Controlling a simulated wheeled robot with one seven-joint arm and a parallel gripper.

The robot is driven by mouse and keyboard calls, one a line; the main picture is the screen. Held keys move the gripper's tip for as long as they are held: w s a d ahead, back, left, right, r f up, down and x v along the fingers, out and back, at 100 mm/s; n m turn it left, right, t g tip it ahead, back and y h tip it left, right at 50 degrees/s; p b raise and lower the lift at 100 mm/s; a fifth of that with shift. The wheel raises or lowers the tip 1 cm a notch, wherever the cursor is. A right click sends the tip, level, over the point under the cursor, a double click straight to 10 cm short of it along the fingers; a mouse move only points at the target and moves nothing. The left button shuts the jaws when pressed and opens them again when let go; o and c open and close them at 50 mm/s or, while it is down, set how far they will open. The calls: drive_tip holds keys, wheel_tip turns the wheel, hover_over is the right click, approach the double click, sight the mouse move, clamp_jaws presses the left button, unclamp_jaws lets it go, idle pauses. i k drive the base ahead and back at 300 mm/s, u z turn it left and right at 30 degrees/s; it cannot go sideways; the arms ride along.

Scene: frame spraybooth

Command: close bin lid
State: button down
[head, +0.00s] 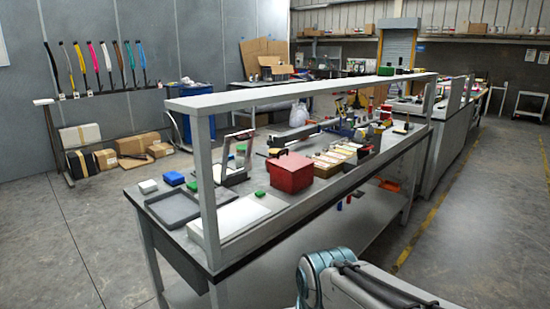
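A red box-shaped bin (291,174) stands on the workbench, left of the middle of its top. Its upper face looks flat and red, but it is too small to tell how its lid stands. No other clear bin lid can be made out. My arm enters at the bottom edge, right of centre, in front of the bench. My gripper is out of view, so its distance from the bin cannot be seen.
Cartons (130,145) sit on the floor behind. The right aisle is clear.

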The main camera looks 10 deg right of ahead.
sight(292, 163)
drive_tip(key=k, duration=0.7)
drive_tip(key=z, duration=1.15)
drive_tip(key=i, duration=1.55)
drive_tip(key=u, duration=0.8)
drive_tip(key=i, duration=0.6)
drive_tip(key=u, duration=0.7)
